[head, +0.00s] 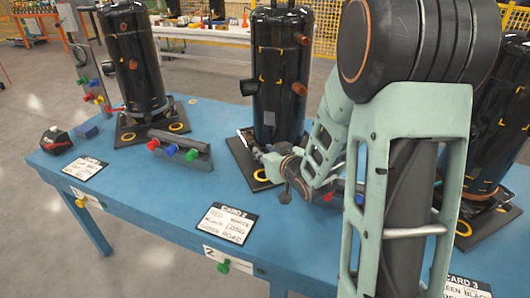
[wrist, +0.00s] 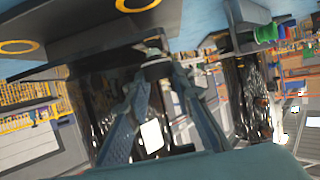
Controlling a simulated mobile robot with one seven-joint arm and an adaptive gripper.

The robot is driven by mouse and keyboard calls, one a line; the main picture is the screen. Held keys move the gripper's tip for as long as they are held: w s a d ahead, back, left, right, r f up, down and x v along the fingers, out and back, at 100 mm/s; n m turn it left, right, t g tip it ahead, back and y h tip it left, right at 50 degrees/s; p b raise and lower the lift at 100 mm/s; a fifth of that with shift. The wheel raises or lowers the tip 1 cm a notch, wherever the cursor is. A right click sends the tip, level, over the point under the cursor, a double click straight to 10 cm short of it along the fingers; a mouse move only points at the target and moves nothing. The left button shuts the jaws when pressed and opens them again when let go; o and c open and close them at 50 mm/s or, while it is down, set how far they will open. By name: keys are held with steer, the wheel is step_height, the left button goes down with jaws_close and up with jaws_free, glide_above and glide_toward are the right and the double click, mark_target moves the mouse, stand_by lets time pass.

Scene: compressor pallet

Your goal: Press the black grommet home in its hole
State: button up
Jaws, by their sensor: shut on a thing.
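My gripper (head: 262,158) is low at the front left of the middle black compressor (head: 278,75), close to its base plate (head: 240,150). In the wrist view, which looks upside down, my gripper's fingers (wrist: 157,72) are shut on a small dark piece, the black grommet (wrist: 156,70), at their tips. The grommet is close to a dark plate edge; I cannot tell whether it touches or sits in a hole. A yellow ring (head: 262,176) marks the plate near my gripper. The hole itself is hidden, and the grommet cannot be made out in the head view.
A grey rack with coloured pegs (head: 178,150) stands left of the middle compressor. Another compressor (head: 133,60) stands at the left, one at the right behind my arm. Card 2 (head: 228,222) lies at the front of the blue table (head: 150,205). Bare tabletop lies between.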

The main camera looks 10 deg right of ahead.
steer(key=shift+f+b, duration=1.4)
steer(key=shift+b, duration=0.05)
stand_by(0.6)
steer(key=o, duration=1)
steer(key=shift+o, duration=0.2)
step_height(320, 180, up, 10)
